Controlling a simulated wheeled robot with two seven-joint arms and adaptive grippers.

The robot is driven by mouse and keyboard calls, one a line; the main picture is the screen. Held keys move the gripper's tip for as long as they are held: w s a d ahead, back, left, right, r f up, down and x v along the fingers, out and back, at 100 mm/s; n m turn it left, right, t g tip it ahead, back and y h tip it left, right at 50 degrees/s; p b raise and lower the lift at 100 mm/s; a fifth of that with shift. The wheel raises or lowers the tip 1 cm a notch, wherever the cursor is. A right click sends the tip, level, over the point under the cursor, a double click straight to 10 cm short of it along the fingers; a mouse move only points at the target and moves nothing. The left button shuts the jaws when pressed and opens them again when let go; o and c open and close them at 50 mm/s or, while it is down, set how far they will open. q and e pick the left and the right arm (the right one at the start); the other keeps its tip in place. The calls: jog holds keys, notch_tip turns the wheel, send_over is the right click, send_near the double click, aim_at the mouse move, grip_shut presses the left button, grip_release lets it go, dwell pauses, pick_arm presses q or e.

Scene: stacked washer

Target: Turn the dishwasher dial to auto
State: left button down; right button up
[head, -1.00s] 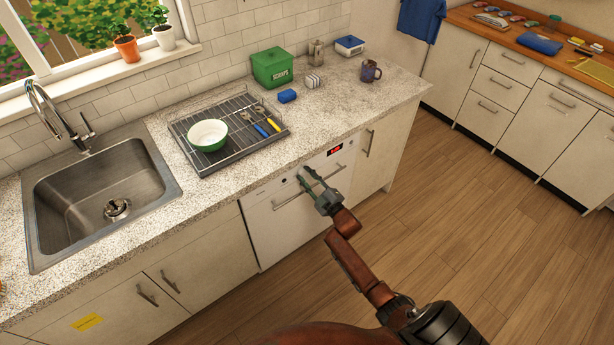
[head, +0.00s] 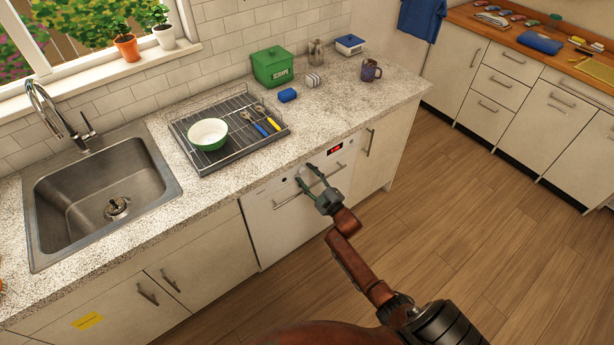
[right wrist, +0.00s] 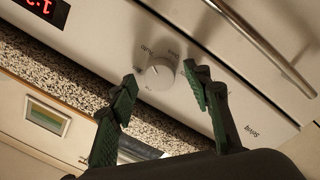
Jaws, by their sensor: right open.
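The dishwasher (head: 262,232) is a white front panel under the counter with a bar handle and a red lit display (head: 335,149). Its dial (right wrist: 160,73) is a round white knob with small labels around it, too blurred to read surely; a short dark mark shows on its face. My right gripper (head: 306,174) is at the panel, open. In the right wrist view its green fingers (right wrist: 161,79) stand apart on either side of the dial; I cannot tell whether they touch it. In the head view the fingers partly hide the dial. My left gripper is not in view.
The dishwasher's bar handle (right wrist: 262,45) runs close to the dial. Above is the speckled counter (head: 220,190) with a dish rack (head: 250,146), green box (head: 273,68) and mug (head: 370,71). A sink (head: 95,185) is at the left. The wooden floor in front is clear.

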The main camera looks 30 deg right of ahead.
jog(key=s, duration=1.2)
jog(key=shift+d+f, duration=0.25)
jog(key=shift+f, duration=0.1)
jog(key=s+a+f+m+g, duration=0.1)
jog(key=s+f+m+g, duration=0.15)
jog(key=s+f, duration=0.7)
jog(key=s+f+m+g+h, duration=0.1)
jog(key=s+f+g, duration=0.3)
jog(key=f, duration=1.1)
jog(key=s+a+f+m+g, duration=0.1)
jog(key=s+f+m+g, duration=0.15)
jog(key=s+f, duration=0.7)
jog(key=s+a+f+m+g, duration=0.1)
jog(key=s+a+f+g, duration=0.1)
jog(key=s+f, duration=0.5)
jog(key=s+a+f+m+g, duration=0.1)
jog(key=s+a+f+g, duration=0.2)
jog(key=s, duration=1.4)
jog(key=s+a+f+g, duration=0.3)
jog(key=s+f+g, duration=0.1)
jog(key=s+f, duration=0.7)
jog(key=shift+s+m, duration=0.4)
jog(key=shift+a, duration=0.1)
jog(key=shift+c, duration=0.4)
